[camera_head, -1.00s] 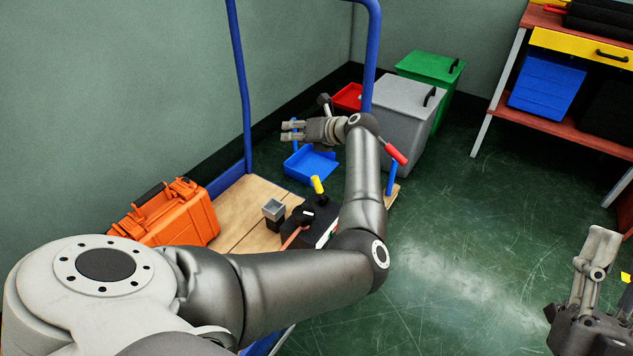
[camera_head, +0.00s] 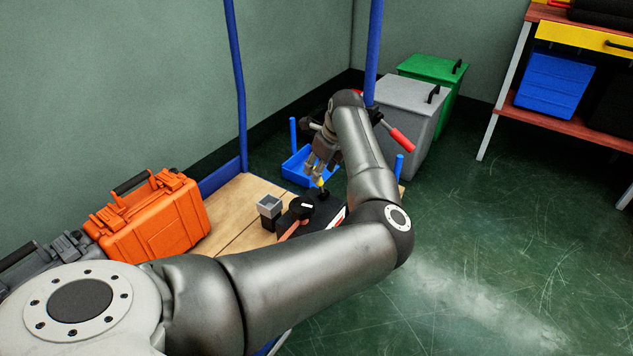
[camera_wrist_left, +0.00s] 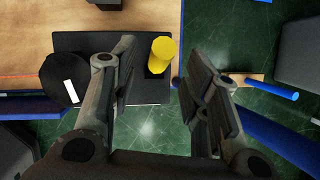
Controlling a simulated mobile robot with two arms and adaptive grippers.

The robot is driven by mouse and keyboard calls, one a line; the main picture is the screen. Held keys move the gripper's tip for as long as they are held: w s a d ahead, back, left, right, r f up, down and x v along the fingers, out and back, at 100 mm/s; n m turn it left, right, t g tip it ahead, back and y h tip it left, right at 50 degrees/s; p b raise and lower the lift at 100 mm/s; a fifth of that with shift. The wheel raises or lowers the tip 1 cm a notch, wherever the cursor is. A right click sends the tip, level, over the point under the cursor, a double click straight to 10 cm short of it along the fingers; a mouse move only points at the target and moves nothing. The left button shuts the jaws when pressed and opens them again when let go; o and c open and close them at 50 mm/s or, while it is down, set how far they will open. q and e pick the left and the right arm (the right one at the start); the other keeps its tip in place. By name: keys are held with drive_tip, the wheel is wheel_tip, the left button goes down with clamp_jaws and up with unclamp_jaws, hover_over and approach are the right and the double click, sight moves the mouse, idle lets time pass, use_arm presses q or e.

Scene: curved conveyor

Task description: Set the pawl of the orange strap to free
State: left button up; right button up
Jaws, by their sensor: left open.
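A black box (camera_head: 322,212) stands on the wooden cart deck, with a dark round knob (camera_head: 302,207) bearing a white mark. A short yellow lever (camera_head: 320,184) stands at its far side. An orange-red strap piece (camera_head: 291,230) shows at the box's near left; a thin orange line (camera_wrist_left: 22,76) shows in the wrist view. Which part is the pawl is not certain. My left gripper (camera_head: 318,172) points down just above the yellow lever. In the wrist view, its open fingers (camera_wrist_left: 164,62) flank the yellow lever top (camera_wrist_left: 162,49), with visible gaps. My right gripper is out of view.
A small grey open-topped block (camera_head: 269,206) and an orange case (camera_head: 150,222) stand left of the box. A blue tray (camera_head: 298,168) lies beyond. Blue cart posts (camera_head: 236,80) rise at the back. Grey (camera_head: 408,112) and green bins stand behind; floor at right is clear.

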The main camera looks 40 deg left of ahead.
use_arm(q)
drive_tip(key=b+x, duration=0.1)
drive_tip(key=x, duration=0.4)
drive_tip(key=shift+b, duration=0.4)
drive_tip(key=shift+c, duration=0.2)
clamp_jaws()
